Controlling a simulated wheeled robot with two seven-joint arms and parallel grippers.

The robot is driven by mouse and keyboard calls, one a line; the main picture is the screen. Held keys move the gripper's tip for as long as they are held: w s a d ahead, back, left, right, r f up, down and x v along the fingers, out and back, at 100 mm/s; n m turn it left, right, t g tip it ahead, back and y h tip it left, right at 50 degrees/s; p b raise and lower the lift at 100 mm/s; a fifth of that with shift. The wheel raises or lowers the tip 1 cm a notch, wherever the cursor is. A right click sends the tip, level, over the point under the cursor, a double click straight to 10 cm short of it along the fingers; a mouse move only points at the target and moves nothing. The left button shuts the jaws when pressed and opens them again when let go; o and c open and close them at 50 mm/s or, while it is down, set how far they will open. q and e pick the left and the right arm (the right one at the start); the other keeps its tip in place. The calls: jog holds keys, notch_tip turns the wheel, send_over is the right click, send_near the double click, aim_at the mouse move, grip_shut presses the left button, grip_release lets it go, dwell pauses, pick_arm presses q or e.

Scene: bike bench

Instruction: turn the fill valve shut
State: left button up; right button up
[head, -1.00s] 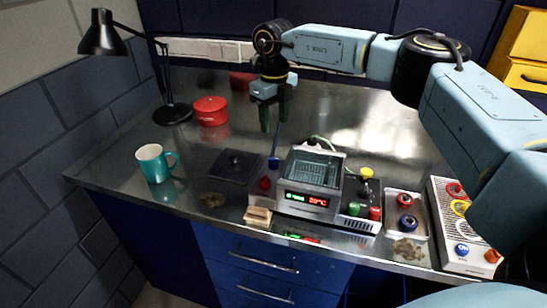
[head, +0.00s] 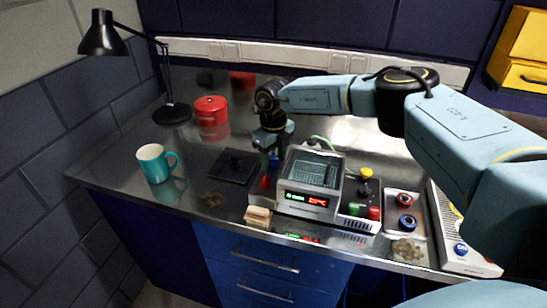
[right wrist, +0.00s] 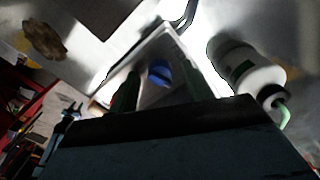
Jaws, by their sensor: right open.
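A grey bench unit (head: 311,175) with a lit display stands mid-bench. At its left side is a blue knob (head: 274,162), probably the fill valve, partly hidden by my right gripper (head: 269,158). A red knob (head: 265,182) sits just in front of it. In the right wrist view the blue knob (right wrist: 160,74) shows between the two fingers of my right gripper (right wrist: 163,85). These fingers are open, pointing down at the knob. I cannot tell whether they touch it. My left gripper is not in view.
A dark flat plate (head: 232,166) lies left of the unit, with a teal mug (head: 153,163) and a red pot (head: 211,112) beyond. A wooden block (head: 257,217) sits in front. A tray with rings (head: 405,212) is at right.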

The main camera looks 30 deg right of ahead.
jog(key=c, duration=1)
